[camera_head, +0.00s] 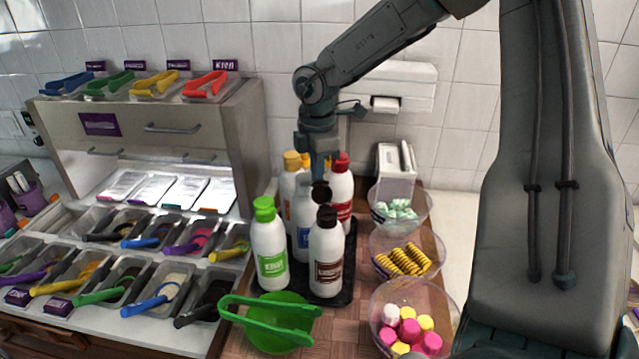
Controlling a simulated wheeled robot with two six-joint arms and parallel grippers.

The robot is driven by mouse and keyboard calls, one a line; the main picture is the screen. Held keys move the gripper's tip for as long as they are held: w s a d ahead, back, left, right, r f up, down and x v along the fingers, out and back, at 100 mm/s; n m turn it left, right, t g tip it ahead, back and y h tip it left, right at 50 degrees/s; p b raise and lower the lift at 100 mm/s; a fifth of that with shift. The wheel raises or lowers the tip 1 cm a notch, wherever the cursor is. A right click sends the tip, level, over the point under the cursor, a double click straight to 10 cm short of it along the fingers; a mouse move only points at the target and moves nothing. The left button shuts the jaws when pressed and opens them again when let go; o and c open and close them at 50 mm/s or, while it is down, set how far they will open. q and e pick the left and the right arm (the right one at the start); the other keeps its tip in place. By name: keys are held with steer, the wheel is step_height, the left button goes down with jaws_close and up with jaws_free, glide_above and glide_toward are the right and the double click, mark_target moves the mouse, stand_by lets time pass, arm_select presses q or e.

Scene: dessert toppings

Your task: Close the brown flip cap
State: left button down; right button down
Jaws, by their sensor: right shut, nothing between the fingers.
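A white bottle with a brown label (327,262) stands upright at the front right of a bottle group. Its brown cap (326,218) is on top. A dark round piece (320,193) shows just above and behind this cap and looks like its raised lid, though I cannot be sure it is joined. My right gripper (322,178) points down from above, directly behind and over this piece. It is shut and empty; whether it touches the lid cannot be told. My left gripper is out of view.
Bottles with green (264,209), yellow (292,160) and red (341,163) caps and a blue-labelled bottle (302,225) crowd around it on a black tray (345,288). Topping bowls (456,308) stand right. A green bowl with tongs (280,340) lies in front.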

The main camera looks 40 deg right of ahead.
steer(key=shift+s+a+r+b, duration=0.2)
steer(key=shift+s+a+b, duration=0.15)
steer(key=shift+s+b, duration=0.3)
steer(key=shift+s+a+r, duration=0.1)
steer(key=shift+s+r, duration=0.05)
steer(key=shift+r, duration=0.05)
step_height(320, 180, up, 8)
steer(key=shift+r+p, duration=0.1)
steer(key=shift+p, duration=1)
